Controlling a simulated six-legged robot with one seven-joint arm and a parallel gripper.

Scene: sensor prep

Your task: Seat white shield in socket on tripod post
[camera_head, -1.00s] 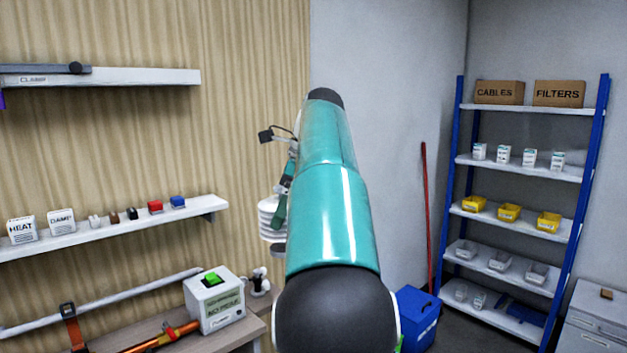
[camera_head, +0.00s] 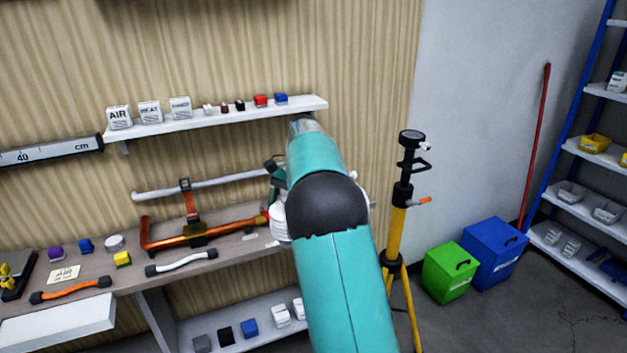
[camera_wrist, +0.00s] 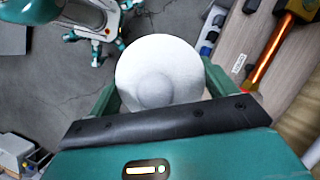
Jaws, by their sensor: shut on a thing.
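The white shield (camera_wrist: 160,72) shows in the wrist view as a round white disc with a raised middle, held between the green fingers of my gripper (camera_wrist: 160,88). In the head view the white ribbed shield (camera_head: 280,222) shows in part at the left of my arm, which hides the rest of it and most of my gripper. The yellow tripod post (camera_head: 397,235) stands upright to the right of my arm. Its black top (camera_head: 411,140) carries a round dark head, and I cannot make out the socket opening. The shield is apart from the post.
A workbench (camera_head: 110,268) with an orange clamp frame (camera_head: 195,232) lies to the left. A wall shelf (camera_head: 215,119) holds small boxes. A green bin (camera_head: 450,272) and a blue bin (camera_head: 493,252) stand right of the tripod, before blue-posted shelving (camera_head: 560,140).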

